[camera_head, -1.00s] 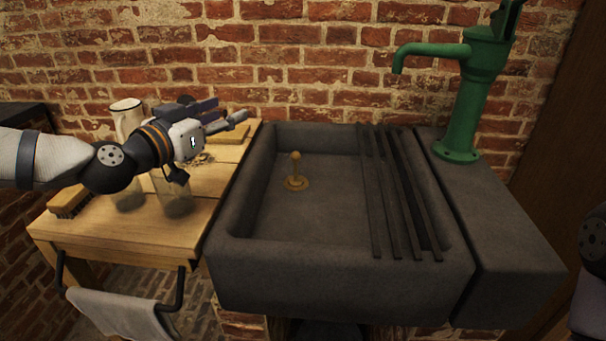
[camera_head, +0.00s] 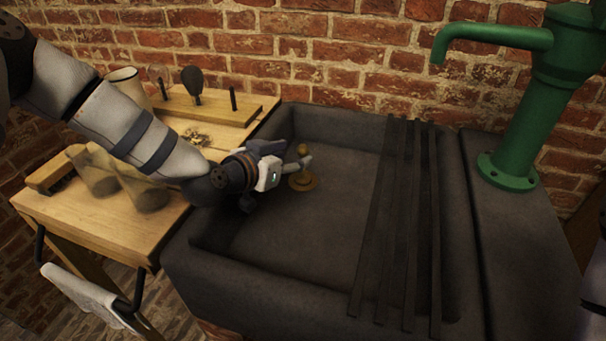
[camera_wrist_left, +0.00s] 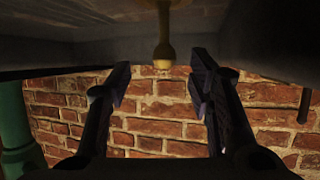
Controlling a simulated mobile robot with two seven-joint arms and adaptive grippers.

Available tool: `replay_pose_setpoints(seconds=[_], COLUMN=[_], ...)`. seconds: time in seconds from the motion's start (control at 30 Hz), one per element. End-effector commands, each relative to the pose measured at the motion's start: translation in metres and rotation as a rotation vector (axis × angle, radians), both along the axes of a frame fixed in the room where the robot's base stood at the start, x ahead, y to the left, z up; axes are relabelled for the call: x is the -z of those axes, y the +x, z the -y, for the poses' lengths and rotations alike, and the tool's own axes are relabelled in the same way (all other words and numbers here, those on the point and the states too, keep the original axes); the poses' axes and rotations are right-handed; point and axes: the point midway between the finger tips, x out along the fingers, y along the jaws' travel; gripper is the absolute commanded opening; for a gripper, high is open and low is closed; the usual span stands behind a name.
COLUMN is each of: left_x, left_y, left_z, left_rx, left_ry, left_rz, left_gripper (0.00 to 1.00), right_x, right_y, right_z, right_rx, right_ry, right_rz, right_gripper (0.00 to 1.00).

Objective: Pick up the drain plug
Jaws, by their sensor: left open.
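The drain plug (camera_head: 302,182) is brass-coloured, with a round flange and an upright knobbed stem, and stands on the floor of the dark stone sink (camera_head: 300,235). My left gripper (camera_head: 296,158) is open and reaches over the sink's left wall, with its fingers at the plug's stem. In the left wrist view the picture is upside down. There the plug's knob (camera_wrist_left: 164,60) hangs from the top, between the two spread fingers (camera_wrist_left: 162,80) across the picture. I cannot tell whether either finger touches it. My right gripper is not in view.
Dark slats (camera_head: 397,220) lie across the sink's right part. A green pump (camera_head: 515,150) stands to the right, its spout high above the slats. A wooden table (camera_head: 110,225) with glass jars (camera_head: 143,190) and a brush (camera_head: 50,172) adjoins the left. The sink's middle floor is clear.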

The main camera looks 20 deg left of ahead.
Motion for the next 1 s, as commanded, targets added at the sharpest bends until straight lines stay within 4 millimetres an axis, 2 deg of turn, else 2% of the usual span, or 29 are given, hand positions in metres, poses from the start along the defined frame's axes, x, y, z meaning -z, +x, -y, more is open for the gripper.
replay_pose_setpoints(seconds=[0.03, 0.33, 0.6, 0.8, 1.0], left_x=[0.012, 0.027, 0.022, 0.022, 0.021], left_y=[0.004, 0.051, 0.056, 0.056, 0.056], left_z=[0.001, 0.012, 0.013, 0.013, 0.013], left_rx=[-0.001, 0.0, 0.001, 0.0, 0.0], left_ry=[0.0, 0.001, 0.001, 0.001, 0.0], left_rz=[-0.015, -0.013, -0.006, -0.006, -0.003], left_gripper=[0.47, 0.47, 0.47, 0.02, 0.0], right_x=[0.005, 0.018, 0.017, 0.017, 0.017], right_y=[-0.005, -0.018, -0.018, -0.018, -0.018], right_z=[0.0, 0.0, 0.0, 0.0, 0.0], right_rx=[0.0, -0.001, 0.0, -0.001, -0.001], right_ry=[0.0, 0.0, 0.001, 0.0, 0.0], right_rz=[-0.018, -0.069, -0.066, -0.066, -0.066], right_gripper=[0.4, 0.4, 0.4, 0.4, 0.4])
